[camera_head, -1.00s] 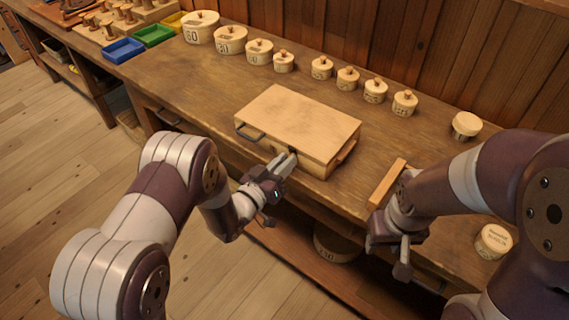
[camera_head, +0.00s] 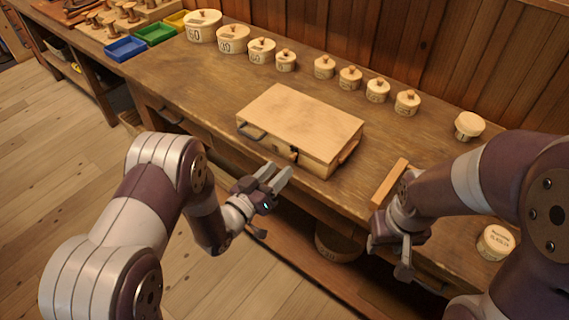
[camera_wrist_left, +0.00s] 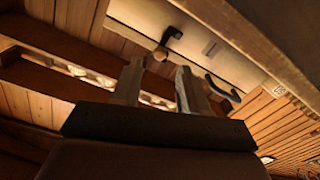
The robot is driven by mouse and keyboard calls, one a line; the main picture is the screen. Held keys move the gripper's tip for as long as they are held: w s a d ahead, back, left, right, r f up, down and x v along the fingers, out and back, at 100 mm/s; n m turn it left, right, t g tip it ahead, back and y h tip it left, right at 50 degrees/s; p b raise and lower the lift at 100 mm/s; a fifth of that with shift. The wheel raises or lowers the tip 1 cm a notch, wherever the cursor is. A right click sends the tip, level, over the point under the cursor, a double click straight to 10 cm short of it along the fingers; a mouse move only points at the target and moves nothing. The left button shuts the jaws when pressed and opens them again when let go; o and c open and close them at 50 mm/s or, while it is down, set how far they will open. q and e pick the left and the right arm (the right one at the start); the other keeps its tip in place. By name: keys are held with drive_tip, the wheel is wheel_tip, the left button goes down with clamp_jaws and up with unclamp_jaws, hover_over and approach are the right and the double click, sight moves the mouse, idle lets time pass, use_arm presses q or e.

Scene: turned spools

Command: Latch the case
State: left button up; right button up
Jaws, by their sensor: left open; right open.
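The case (camera_head: 302,122) is a pale wooden box lying with its lid down on the bench. A dark latch (camera_head: 293,155) is on its front face, and it also shows in the left wrist view (camera_wrist_left: 172,36). I cannot tell whether the latch is fastened. A dark handle (camera_head: 251,131) is on the same face, left of the latch. My left gripper (camera_head: 277,174) is open and empty, in front of the case and apart from it, just below the latch in the head view. My right gripper (camera_head: 392,256) is open at the bench's front edge, right of the case.
A wooden bar (camera_head: 389,183) lies on the bench near my right gripper. Lidded round boxes (camera_head: 261,51) line the back, and another (camera_head: 495,242) stands at the right. Blue (camera_head: 125,48) and green (camera_head: 155,35) trays are far left. The bench left of the case is clear.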

use_arm(q)
drive_tip(key=v, duration=0.8)
drive_tip(key=shift+s+a, duration=0.25)
